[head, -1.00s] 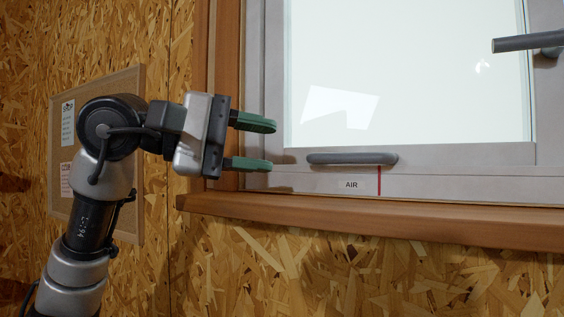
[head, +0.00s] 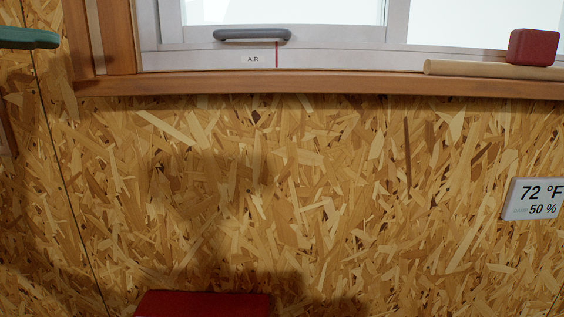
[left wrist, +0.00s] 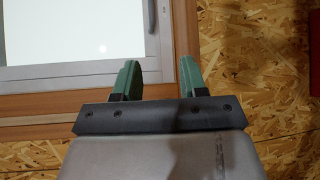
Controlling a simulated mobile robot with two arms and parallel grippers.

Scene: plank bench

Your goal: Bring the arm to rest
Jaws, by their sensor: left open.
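My left gripper shows in the left wrist view (left wrist: 158,80) with its two green fingers apart and nothing between them. It points toward the corner of the window frame, in front of the wood trim. In the head view only a green finger of it (head: 28,39) shows at the upper left edge. The rest of the left arm is out of that view. My right gripper is in neither view.
The window has a grey handle (head: 252,35) above an AIR label and a red line. A wooden sill (head: 330,87) runs below. A red block (head: 533,47) and a wooden rod (head: 480,69) are at the right. A thermometer display (head: 536,199) hangs on the chipboard wall. A red object (head: 204,304) shows at the bottom.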

